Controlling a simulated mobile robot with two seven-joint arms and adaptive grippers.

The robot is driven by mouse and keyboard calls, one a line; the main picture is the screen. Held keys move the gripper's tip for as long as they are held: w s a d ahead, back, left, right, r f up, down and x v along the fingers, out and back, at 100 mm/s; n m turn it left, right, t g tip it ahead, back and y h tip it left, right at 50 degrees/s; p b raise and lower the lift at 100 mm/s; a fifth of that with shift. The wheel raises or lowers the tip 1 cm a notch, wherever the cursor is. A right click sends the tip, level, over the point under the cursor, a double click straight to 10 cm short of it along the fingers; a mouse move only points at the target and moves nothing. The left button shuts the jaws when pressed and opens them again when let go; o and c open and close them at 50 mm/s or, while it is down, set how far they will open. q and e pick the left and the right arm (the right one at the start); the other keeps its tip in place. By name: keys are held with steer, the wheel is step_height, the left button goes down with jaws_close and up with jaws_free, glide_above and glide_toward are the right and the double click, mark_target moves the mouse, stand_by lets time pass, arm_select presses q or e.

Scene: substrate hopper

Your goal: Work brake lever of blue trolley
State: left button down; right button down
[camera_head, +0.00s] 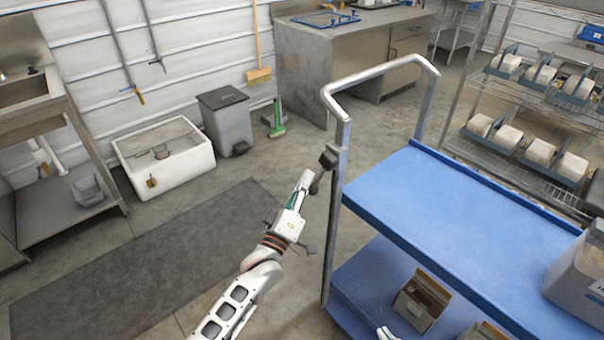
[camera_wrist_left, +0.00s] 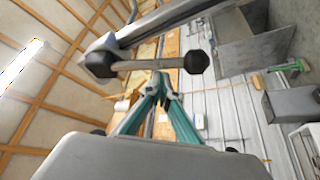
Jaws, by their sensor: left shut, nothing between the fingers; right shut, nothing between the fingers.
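The blue trolley (camera_head: 450,215) stands right of centre in the head view with a grey metal push handle. The brake lever (camera_head: 322,172) is on the handle's near left post, with a black block at the top and a dark knob lower down. In the left wrist view the lever (camera_wrist_left: 150,65) is a bar between two black ends, just beyond the fingertips. My left gripper (camera_head: 303,182) is shut and empty, beside the lever's lower knob; I cannot tell whether it touches. Its teal fingers also show in the wrist view (camera_wrist_left: 160,82). Only a white tip of my right gripper (camera_head: 386,333) shows, shut.
A grey bin (camera_head: 590,275) stands on the trolley's top shelf, and an open box (camera_head: 421,300) on its lower shelf. A dark mat (camera_head: 130,275) covers the floor at left. A white tub (camera_head: 164,158) and grey waste bin (camera_head: 225,120) stand by the wall. A wire rack is behind the trolley.

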arm_select(q)
steer(key=shift+s+d+f, duration=0.3)
steer(key=shift+s, duration=0.1)
arm_select(e)
steer(key=shift+f, duration=0.1)
